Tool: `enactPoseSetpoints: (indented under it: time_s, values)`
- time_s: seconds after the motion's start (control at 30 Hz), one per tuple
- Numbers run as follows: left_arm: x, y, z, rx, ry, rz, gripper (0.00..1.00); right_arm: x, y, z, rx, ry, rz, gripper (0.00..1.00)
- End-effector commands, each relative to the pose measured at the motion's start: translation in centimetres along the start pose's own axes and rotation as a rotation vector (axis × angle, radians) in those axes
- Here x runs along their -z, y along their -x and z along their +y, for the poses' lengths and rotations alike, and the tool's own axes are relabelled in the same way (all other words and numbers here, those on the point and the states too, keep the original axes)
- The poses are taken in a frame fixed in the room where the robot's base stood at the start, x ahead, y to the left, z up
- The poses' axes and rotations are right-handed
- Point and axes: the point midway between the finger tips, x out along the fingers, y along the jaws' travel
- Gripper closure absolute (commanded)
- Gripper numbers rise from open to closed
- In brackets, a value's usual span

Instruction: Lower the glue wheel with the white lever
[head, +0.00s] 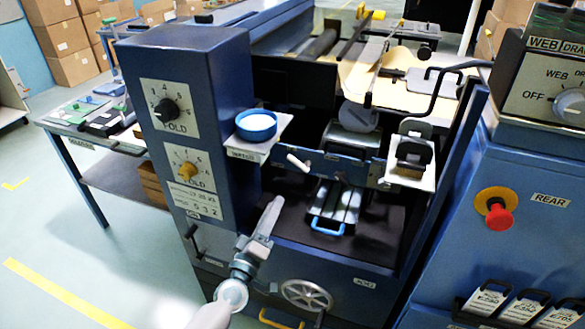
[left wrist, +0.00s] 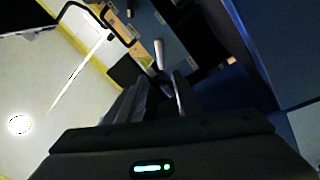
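The white lever (head: 298,162) is a short white handle on the blue crossbar at the machine's middle. It slants from upper left to lower right. My left gripper (head: 276,203) is below and left of it, apart from it, pointing up toward it. In the left wrist view the fingers (left wrist: 162,92) stand a little apart with nothing between them. A pale rod that looks like the lever (left wrist: 159,54) lies just beyond their tips. A grey wheel (head: 357,117) sits behind the crossbar; I cannot tell if it is the glue wheel. My right gripper is not in view.
A blue round pot (head: 256,125) stands on a ledge above left of the lever. The fold-dial column (head: 180,130) rises left of my arm. A blue-handled tray (head: 334,208) lies below the crossbar. A spoked handwheel (head: 306,296) and red stop button (head: 498,217) are nearby.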

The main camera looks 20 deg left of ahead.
Motion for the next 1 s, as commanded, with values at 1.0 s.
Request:
enactPoseSetpoints:
  time_s: [1.0]
  values:
    - [0.0, -14.6, 0.0, 0.000, -0.001, 0.000, 0.68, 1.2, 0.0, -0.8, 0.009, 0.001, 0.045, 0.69]
